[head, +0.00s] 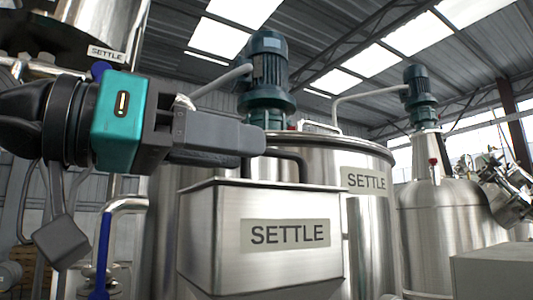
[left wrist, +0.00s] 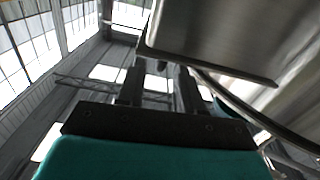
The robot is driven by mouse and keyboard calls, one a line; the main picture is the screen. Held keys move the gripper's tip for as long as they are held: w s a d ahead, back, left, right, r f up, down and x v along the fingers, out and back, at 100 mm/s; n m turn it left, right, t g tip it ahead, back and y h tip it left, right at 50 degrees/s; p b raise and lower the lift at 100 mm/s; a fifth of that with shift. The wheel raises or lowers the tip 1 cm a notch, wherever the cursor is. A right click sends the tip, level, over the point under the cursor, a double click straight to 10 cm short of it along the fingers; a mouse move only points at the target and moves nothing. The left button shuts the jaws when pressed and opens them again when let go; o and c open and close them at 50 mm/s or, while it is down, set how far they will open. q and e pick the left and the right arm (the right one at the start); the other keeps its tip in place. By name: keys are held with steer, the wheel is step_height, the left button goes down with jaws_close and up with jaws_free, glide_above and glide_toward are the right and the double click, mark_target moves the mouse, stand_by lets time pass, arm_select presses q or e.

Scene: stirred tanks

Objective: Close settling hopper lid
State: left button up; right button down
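The settling hopper (head: 205,240) is a brushed-metal box with a SETTLE label, in front of a large tank in the head view. Its rim is near eye height, so the lid's top face and whether it is open cannot be told. A dark bent bar (head: 290,154), perhaps a handle, rises behind the rim. My left gripper (head: 258,142) reaches in from the left just above the hopper, beside this bar. In the left wrist view its two fingers (left wrist: 158,88) are apart, with a metal panel (left wrist: 215,40) beyond them. Contact with the bar cannot be told. My right gripper is not in view.
The large SETTLE tank (head: 370,215) with a green motor (head: 263,65) stands close behind the hopper. Another tank (head: 445,225) stands at the right. A blue-handled pipe (head: 103,245) is at the lower left. A grey box (head: 492,270) is at the lower right.

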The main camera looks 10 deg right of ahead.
arm_select(q)
steer(key=v, duration=0.7)
stand_by(0.4)
